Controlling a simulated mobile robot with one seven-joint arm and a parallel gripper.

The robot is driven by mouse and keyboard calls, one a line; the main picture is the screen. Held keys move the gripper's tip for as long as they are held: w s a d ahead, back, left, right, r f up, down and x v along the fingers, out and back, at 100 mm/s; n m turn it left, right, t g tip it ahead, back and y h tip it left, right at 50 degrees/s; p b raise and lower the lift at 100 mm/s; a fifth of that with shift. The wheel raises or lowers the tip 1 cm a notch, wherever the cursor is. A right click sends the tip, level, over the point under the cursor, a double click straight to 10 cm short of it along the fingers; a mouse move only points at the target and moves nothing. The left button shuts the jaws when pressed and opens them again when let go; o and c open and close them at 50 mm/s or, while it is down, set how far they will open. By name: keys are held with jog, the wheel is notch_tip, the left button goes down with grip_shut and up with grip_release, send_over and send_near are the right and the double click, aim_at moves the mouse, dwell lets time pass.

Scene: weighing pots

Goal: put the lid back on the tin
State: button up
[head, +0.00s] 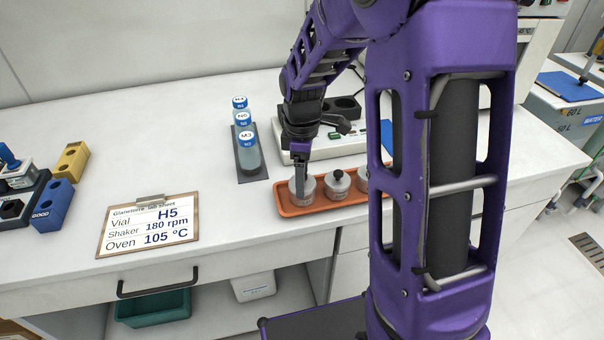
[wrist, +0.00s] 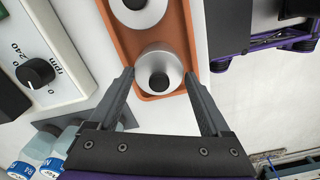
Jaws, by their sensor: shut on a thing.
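Several round silver tins stand in an orange tray (head: 285,207). The leftmost tin (head: 301,196) is under my gripper (head: 299,167), which points straight down. In the wrist view my gripper (wrist: 159,75) has a finger on each side of a round silver lid (wrist: 147,60) with a black knob (wrist: 159,82), and is shut on it across its width. The lid is over the tin; I cannot tell whether it is seated. The middle tin (head: 338,189) has a black-knobbed lid on it. A further tin (head: 362,180) is partly hidden by my arm.
A white shaker unit (head: 350,142) stands behind the tray. Blue-capped vials (head: 246,150) stand in a dark rack to the left. A sheet on a clipboard (head: 148,225) lies at the front left. Bare bench lies between it and the tray.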

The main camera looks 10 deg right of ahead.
jog(key=o, duration=1.1)
jog(key=shift+r+p, duration=2.95)
jog(key=shift+r, duration=0.6)
jog(key=shift+c, duration=0.2)
grip_shut()
